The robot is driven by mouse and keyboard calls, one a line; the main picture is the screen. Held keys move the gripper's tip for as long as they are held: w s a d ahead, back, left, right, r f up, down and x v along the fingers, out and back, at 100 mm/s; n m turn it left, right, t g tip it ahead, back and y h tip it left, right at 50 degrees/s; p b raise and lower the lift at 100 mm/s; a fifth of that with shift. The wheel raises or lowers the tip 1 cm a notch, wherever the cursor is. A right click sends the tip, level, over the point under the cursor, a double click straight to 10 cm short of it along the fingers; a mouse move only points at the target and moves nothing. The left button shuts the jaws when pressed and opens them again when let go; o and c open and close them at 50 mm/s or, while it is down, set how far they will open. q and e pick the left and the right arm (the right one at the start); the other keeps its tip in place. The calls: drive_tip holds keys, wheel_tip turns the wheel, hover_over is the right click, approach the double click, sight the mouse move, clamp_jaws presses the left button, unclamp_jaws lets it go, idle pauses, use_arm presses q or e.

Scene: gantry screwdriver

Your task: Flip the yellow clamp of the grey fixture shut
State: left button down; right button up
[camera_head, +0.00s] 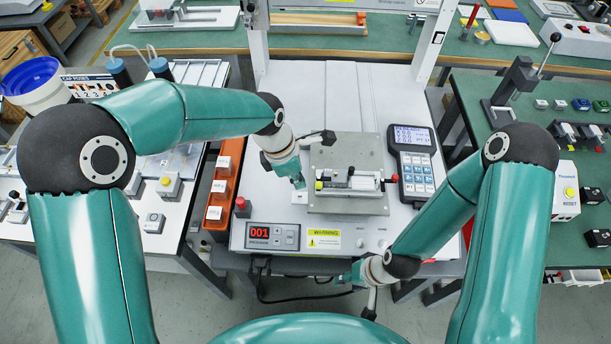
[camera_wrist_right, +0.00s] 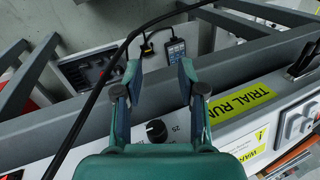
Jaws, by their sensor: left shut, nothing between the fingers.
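The grey fixture (camera_head: 347,150) is a square metal plate on the white machine bed, with a white and black assembly (camera_head: 352,181) across its front half. A small yellow part (camera_head: 326,174), which looks like the clamp, shows at the left end of that assembly; it is too small to tell how it is set. My left gripper (camera_head: 298,183) is shut and empty, pointing down just left of the plate. My right gripper (camera_head: 350,276) is low in front of the machine's front edge; its spread fingers show empty in the right wrist view (camera_wrist_right: 159,80).
A keypad unit (camera_head: 413,165) stands right of the fixture. A red button (camera_head: 240,204) and counter display (camera_head: 272,236) are at the machine's front left. Orange bins (camera_head: 222,190) stand to the left. A black cable (camera_wrist_right: 100,85) crosses near my right gripper. The bed behind the fixture is clear.

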use_arm(q)
drive_tip(key=s+a+r, duration=0.3)
drive_tip(key=r, duration=0.6)
drive_tip(key=shift+a+r+b, duration=0.3)
drive_tip(key=shift+a+r, duration=0.1)
